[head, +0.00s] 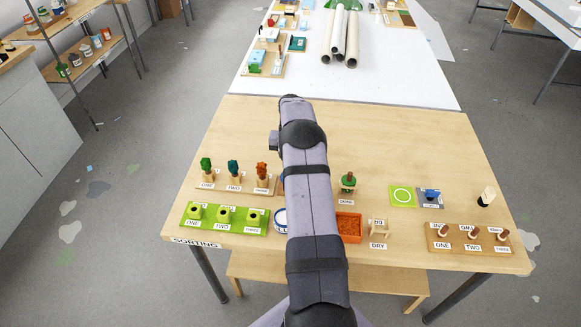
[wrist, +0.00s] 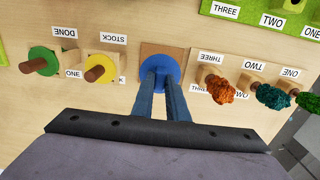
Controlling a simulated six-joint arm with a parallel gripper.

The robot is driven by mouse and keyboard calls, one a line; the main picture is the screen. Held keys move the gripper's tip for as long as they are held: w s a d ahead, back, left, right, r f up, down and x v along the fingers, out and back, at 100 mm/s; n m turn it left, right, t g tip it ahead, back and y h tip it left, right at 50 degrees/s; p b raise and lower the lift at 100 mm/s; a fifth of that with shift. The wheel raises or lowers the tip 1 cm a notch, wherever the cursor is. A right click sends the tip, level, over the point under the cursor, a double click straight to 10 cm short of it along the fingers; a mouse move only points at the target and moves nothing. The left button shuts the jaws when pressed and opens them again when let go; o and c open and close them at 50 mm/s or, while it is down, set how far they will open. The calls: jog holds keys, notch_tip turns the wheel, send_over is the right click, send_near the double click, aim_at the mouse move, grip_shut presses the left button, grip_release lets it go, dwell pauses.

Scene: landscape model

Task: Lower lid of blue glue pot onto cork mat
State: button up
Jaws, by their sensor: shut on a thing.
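In the wrist view, my gripper (wrist: 164,80) points down with its fingers shut at the middle of a round blue lid (wrist: 161,62). The part between the fingers is hidden. The lid lies over a brown square cork mat (wrist: 147,49), whose corners show around it. I cannot tell whether lid and mat touch. In the head view my arm hides my gripper and most of this spot. A white round container with a blue rim (head: 280,219) shows beside my arm; I cannot tell whether it is the glue pot.
Yellow (wrist: 98,68) and green (wrist: 42,61) discs with brown knobs stand beside the mat. On its other side are posts with orange (wrist: 216,86), teal and green tops. An orange tray (head: 348,228) stands right of my arm. The table's far part is clear.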

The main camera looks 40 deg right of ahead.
jog(key=shift+f+b, duration=1.35)
jog(key=shift+f, duration=0.9)
jog(key=o, duration=0.9)
jog(key=shift+r, duration=0.15)
jog(key=shift+r+p, duration=1.85)
jog(key=shift+r, duration=1.5)
